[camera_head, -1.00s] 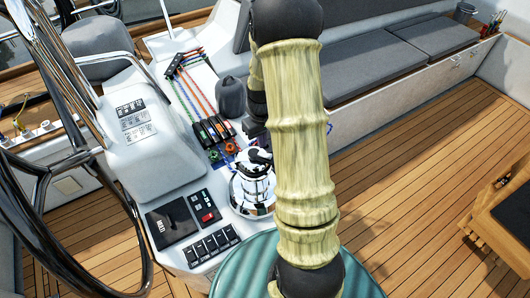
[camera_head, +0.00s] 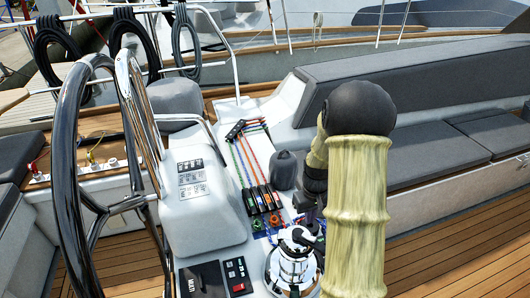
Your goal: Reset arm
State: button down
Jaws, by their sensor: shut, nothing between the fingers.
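My arm, with pale wood-patterned links and black joints, rises on the right of centre in the head view. My gripper (camera_head: 304,232) is at the far end of the arm, just left of the pale link and by the top of the chrome winch (camera_head: 290,268). Only a small dark part of it shows; the link hides the rest. It is shut, and I see nothing held in it. I cannot tell whether it touches the winch.
The steering wheel (camera_head: 72,190) stands at the left. The white console (camera_head: 205,225) carries rope clutches (camera_head: 262,200) with coloured lines, and a switch panel (camera_head: 237,275). Grey cushioned benches (camera_head: 425,155) lie behind and right. The wooden deck (camera_head: 450,255) at lower right is clear.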

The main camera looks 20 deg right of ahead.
jog(key=shift+a, duration=0.1)
jog(key=s+a+r+t+b, duration=0.2)
jog(key=s+a+r+b, duration=0.2)
jog(key=s+a, duration=0.8)
jog(key=shift+s+a+r+t+b, duration=0.25)
jog(key=shift+a+r+t+b, duration=0.1)
jog(key=shift+a+r, duration=0.45)
jog(key=shift+d+r, duration=0.1)
jog(key=shift+w, duration=0.1)
